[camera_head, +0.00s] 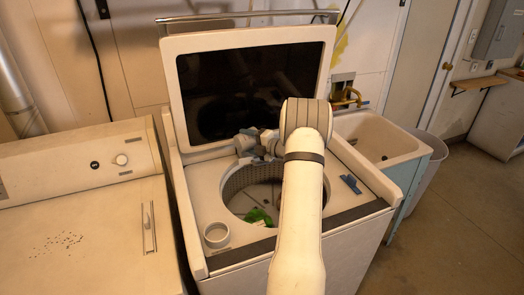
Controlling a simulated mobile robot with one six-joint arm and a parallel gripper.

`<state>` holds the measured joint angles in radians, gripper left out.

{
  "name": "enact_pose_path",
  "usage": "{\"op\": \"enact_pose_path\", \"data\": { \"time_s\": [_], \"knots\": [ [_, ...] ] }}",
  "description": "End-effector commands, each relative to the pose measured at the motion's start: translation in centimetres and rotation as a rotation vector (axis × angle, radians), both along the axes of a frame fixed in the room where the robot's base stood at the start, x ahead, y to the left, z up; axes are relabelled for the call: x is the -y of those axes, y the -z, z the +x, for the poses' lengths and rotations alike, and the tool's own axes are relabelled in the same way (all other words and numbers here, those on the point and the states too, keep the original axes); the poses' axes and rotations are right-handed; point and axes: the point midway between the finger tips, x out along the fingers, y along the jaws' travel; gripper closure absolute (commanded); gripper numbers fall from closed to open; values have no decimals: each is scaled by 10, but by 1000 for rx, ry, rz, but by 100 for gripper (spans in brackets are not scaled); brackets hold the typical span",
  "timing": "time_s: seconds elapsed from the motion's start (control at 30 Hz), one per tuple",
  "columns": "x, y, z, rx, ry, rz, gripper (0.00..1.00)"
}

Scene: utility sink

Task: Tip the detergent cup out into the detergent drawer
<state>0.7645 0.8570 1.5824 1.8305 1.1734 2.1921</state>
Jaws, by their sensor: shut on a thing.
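My gripper (257,145) is small in the head view, at the end of my arm above the back of the washer's drum opening. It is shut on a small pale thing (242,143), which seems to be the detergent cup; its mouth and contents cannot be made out. A round white ring with a hollow middle (216,235) is at the front left of the washer top, apart from my gripper. I cannot tell whether it is the detergent drawer's opening or another cup. No other drawer can be made out, and my arm hides part of the washer top.
The washer lid (250,92) stands open behind my gripper. A green cloth (259,216) lies in the drum (237,195). A blue object (350,184) lies on the washer's right side. A sink (378,138) is to the right; another appliance (85,235) is to the left.

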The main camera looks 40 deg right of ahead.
Motion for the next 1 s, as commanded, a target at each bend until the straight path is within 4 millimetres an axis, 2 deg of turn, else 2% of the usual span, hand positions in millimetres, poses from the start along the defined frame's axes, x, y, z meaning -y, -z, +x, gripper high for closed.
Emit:
{"op": "enact_pose_path", "data": {
  "time_s": [1.0],
  "knots": [
    [4, 0, 0, 4, -1, 114, 60]
  ]
}}
